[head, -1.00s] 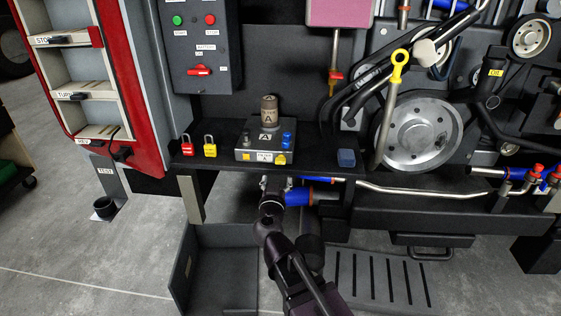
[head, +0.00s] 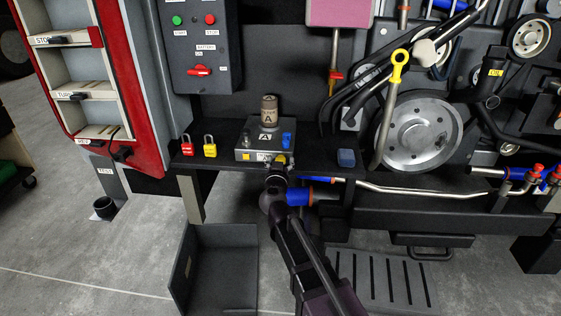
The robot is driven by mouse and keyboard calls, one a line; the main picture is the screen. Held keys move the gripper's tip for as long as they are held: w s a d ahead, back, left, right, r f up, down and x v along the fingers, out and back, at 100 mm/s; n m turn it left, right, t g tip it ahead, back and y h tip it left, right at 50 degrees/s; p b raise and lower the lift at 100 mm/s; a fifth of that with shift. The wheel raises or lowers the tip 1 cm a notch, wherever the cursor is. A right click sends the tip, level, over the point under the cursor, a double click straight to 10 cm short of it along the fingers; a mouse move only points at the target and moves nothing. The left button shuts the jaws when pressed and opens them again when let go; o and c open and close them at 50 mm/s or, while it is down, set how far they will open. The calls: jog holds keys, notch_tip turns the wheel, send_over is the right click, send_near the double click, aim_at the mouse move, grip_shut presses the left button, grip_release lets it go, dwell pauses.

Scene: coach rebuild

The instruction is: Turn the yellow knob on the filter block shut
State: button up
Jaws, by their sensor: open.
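The grey filter block (head: 256,143) stands on the black shelf, with a tan cylinder marked A (head: 269,112) on top and a blue part (head: 287,138) at its right. The yellow knob (head: 279,159) is low on the front face, toward the right, and is partly hidden by my gripper. My gripper (head: 281,166) is open, right in front of the knob. I cannot tell whether its fingers are around the knob or touch it. A small yellow patch (head: 250,156) shows at the front left of the block.
On the shelf (head: 222,160), a red padlock (head: 187,149) and a yellow padlock (head: 210,149) stand left of the block. A blue pipe fitting (head: 298,196) lies below the shelf, close beside my arm.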

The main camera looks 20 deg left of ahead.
jog(key=c, duration=1.1)
jog(key=shift+c, duration=0.2)
jog(key=shift+n, duration=0.3)
jog(key=n, duration=0.3)
jog(key=shift+a+n, duration=0.15)
jog(key=shift+n, duration=1.75)
